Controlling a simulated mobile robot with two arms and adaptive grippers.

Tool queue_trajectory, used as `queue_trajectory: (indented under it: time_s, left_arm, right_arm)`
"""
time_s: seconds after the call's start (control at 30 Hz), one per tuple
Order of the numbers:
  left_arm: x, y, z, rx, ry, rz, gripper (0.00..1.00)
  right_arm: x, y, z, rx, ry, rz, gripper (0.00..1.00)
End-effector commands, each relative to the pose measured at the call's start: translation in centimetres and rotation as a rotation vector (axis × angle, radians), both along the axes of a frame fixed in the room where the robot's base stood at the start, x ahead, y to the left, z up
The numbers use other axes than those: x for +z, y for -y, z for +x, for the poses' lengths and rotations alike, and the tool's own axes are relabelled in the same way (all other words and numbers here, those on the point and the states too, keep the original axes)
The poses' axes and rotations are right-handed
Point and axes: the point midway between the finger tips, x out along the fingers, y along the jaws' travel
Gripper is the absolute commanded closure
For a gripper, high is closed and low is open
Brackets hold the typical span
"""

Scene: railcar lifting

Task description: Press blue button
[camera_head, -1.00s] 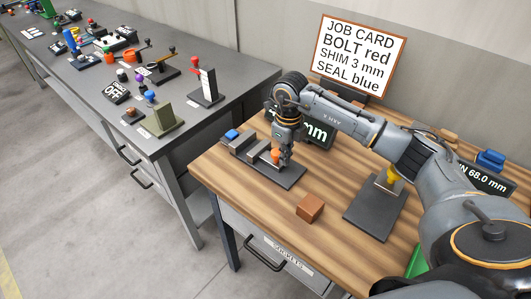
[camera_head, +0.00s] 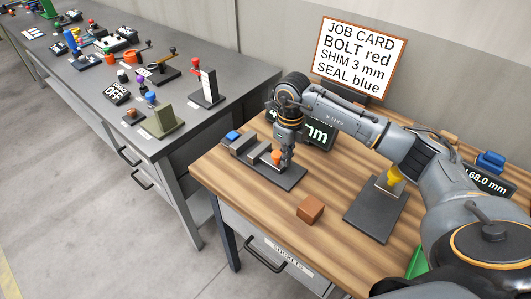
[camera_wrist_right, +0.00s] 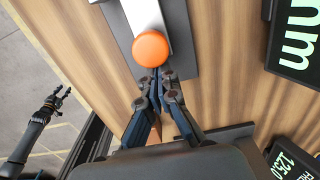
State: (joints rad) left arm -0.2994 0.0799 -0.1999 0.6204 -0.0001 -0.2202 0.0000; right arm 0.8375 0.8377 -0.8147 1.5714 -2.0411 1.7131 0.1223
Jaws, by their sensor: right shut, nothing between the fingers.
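A small blue piece (camera_head: 232,135) sits at the left end of a dark fixture (camera_head: 288,178) with a grey metal bar on the wooden bench; I cannot tell whether it is a button. An orange round knob (camera_head: 276,156) stands on the same fixture and shows in the right wrist view (camera_wrist_right: 150,47). My right gripper (camera_head: 285,164) points down right beside the knob. In the right wrist view its fingertips (camera_wrist_right: 156,76) are together and empty, just short of the knob; contact is unclear. My left gripper (camera_wrist_right: 54,101) shows small, off to the side above the floor.
A brown block (camera_head: 310,208) lies in front of the fixture, and a dark stand (camera_head: 376,215) is to its right. A job card (camera_head: 359,58) stands behind. A blue piece (camera_head: 490,160) is at the far right. The grey bench (camera_head: 95,95) holds several devices, one blue-topped (camera_head: 150,98).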

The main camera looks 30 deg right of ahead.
Motion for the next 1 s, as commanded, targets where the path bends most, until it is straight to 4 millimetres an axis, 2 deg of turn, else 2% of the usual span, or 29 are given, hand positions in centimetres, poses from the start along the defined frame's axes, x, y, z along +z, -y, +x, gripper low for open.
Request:
queue_trajectory:
  time_s: [0.13, 0.37, 1.0]
  left_arm:
    - [0.5, 0.0, 0.0, 0.0, 0.0, 0.0, 0.6]
    - [0.9, 0.0, 0.0, 0.0, -0.001, 0.0, 0.6]
    - [4.7, 0.0, -0.1, 0.0, -0.001, 0.0, 0.6]
  right_arm:
    - [0.5, 0.4, -0.8, -0.001, -0.003, -0.001, 1.0]
    - [1.0, 0.4, -1.0, -0.001, -0.004, -0.002, 1.0]
    - [7.2, 0.5, -1.0, -0.001, -0.004, -0.003, 1.0]
